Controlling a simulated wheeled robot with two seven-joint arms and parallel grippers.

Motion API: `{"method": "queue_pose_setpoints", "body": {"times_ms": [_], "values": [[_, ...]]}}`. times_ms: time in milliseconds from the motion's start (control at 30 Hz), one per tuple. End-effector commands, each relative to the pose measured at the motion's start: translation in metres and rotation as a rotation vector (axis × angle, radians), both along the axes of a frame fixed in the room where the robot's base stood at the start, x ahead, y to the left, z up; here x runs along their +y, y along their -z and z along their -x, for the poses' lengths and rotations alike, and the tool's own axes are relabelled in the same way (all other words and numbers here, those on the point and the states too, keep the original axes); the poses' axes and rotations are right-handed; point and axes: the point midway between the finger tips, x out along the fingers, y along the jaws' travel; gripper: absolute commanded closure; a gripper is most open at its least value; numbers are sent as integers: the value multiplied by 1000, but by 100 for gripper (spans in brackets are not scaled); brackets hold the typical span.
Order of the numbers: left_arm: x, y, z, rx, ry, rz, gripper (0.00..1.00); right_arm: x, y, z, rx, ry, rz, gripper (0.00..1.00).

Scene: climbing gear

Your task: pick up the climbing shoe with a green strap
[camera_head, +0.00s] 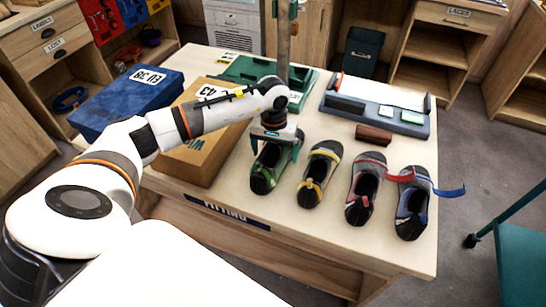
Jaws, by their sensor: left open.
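The climbing shoe with a green strap (264,177) is the leftmost of the shoes in a row on the table. I cannot tell whether the fingers touch the shoe. To its right lie a yellow-strapped shoe (311,191), a red-strapped shoe (359,206) and a blue-strapped shoe (411,222). My right gripper is not in view.
A brown box (190,161) stands close left of the green shoe, and a blue box (110,112) behind it. A green tray (237,68) and a grey measuring tray (339,102) lie at the back. A brown block (373,135) sits before the grey tray. The front right table corner is clear.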

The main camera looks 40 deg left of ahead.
Motion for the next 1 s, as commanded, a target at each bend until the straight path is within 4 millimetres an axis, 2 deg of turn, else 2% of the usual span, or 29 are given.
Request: {"method": "queue_pose_setpoints", "body": {"times_ms": [100,200,433,767,1000], "values": [[-1,16,0,2,0,1,4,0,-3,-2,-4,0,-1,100],[-1,23,0,0,0,1,4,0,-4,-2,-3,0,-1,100],[-1,24,-1,-1,0,1,4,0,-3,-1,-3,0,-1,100],[0,24,0,-1,0,0,58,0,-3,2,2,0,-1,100],[0,22,-1,-2,0,-1,60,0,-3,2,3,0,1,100]]}}
